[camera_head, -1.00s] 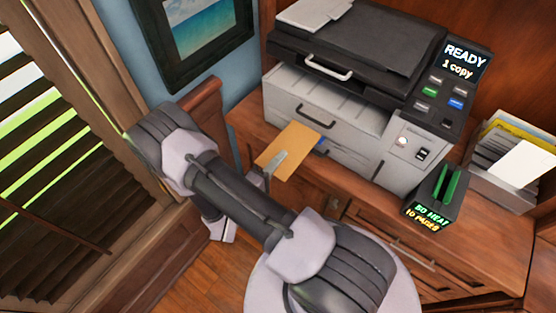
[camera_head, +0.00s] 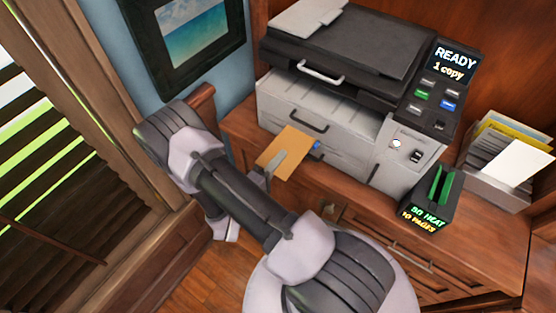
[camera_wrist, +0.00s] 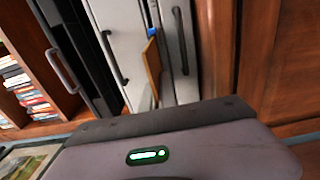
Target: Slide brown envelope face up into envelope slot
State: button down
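The brown envelope (camera_head: 291,146) is held out flat-side up in the head view, in front of the printer's lower left front. My gripper (camera_head: 275,164) is shut on its near edge. In the wrist view the envelope (camera_wrist: 152,66) shows nearly edge-on as a thin tan strip in front of the grey printer face; my fingers are hidden there. A small blue part (camera_head: 317,145) is beside the envelope's right edge and also shows in the wrist view (camera_wrist: 153,32). I cannot clearly make out the envelope slot, or whether the envelope touches the printer.
The printer (camera_head: 372,140) stands on a wooden cabinet (camera_head: 470,235). A small black box with green parts (camera_head: 430,205) stands at its right front. A paper tray (camera_head: 500,165) is further right. A framed picture (camera_head: 185,45) and window blinds (camera_head: 50,190) are at left.

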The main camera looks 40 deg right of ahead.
jog(key=shift+x, duration=1.6)
jog(key=c, duration=2.1)
grip_release()
jog(key=o, duration=0.5)
jog(key=p+v, duration=0.2)
jog(key=v, duration=1.5)
jog(key=shift+a+p, duration=0.15)
jog(key=shift+p, duration=0.15)
